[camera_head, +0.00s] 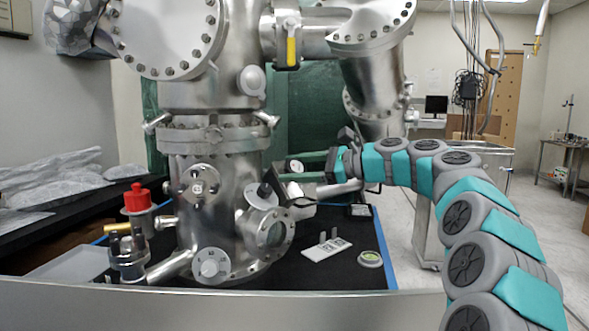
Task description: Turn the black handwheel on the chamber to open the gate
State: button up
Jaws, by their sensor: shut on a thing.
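The steel chamber (205,120) stands upright in the middle of the view, with flanges, ports and a round window (275,234). The black handwheel (264,190) shows as a small dark round part on the chamber's right side, above that window. My gripper (281,183) reaches in from the right, with its dark fingers at the handwheel's right edge. It is shut on the handwheel. The fingers hide part of the wheel, and their exact contact is too small to see. The gate itself cannot be made out.
On the black table (325,268) lie a white plate with small upright pieces (327,248) and a round green-centred disc (370,258). A red-topped part (137,198) and a metal fitting (127,255) stand at left. My arm fills the right side.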

jog(key=shift+n+g, duration=0.4)
jog(key=shift+n, duration=0.3)
jog(key=o, duration=1.4)
jog(key=shift+s+d, duration=0.1)
jog(key=shift+v, duration=3.75)
jog(key=shift+r, duration=0.15)
jog(key=shift+c, duration=0.2)
